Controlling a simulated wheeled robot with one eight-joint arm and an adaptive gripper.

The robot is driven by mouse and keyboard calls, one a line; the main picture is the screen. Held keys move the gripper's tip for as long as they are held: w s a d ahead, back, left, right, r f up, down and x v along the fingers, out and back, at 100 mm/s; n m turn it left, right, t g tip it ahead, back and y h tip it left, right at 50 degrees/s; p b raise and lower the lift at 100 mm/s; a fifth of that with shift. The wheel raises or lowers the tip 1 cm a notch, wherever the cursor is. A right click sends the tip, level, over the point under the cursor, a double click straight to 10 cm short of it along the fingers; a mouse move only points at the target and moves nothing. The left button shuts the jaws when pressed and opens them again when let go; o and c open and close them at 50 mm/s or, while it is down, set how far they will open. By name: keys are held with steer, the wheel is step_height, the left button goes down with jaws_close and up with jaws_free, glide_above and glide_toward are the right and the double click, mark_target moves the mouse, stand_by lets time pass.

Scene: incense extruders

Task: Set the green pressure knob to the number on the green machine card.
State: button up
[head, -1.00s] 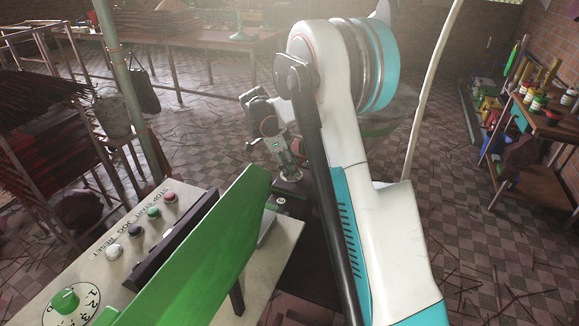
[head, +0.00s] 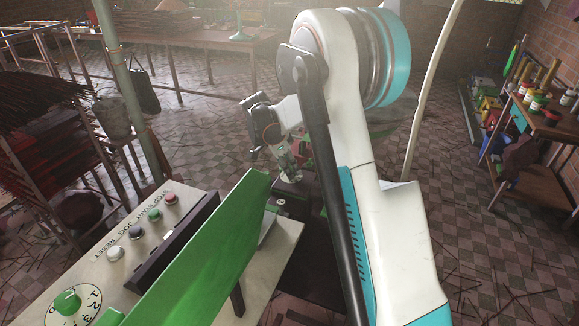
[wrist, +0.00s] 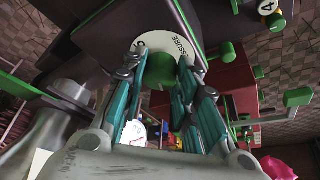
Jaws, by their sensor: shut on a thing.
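In the wrist view, a green knob (wrist: 161,75) sits on a round white dial plate (wrist: 168,42) lettered "PRESSURE". My gripper (wrist: 164,62) has its two teal fingers on either side of this knob and is shut on it. The fingers and knob hide much of the dial, and I cannot read its setting. In the head view my gripper is small and far, near the dark machine (head: 292,198), and its fingertips are not clear. I cannot make out a readable green machine card in either view.
A round badge with "4" (wrist: 267,7) shows at the wrist view's top right. In the head view, a pale control panel (head: 92,272) carries several buttons and another green knob (head: 67,302) on a numbered dial. A green sloped part (head: 205,255) stands beside it. Tiled floor is right.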

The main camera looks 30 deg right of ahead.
steer(key=o, duration=1.1)
steer(key=shift+c, duration=0.2)
steer(key=v, duration=1.2)
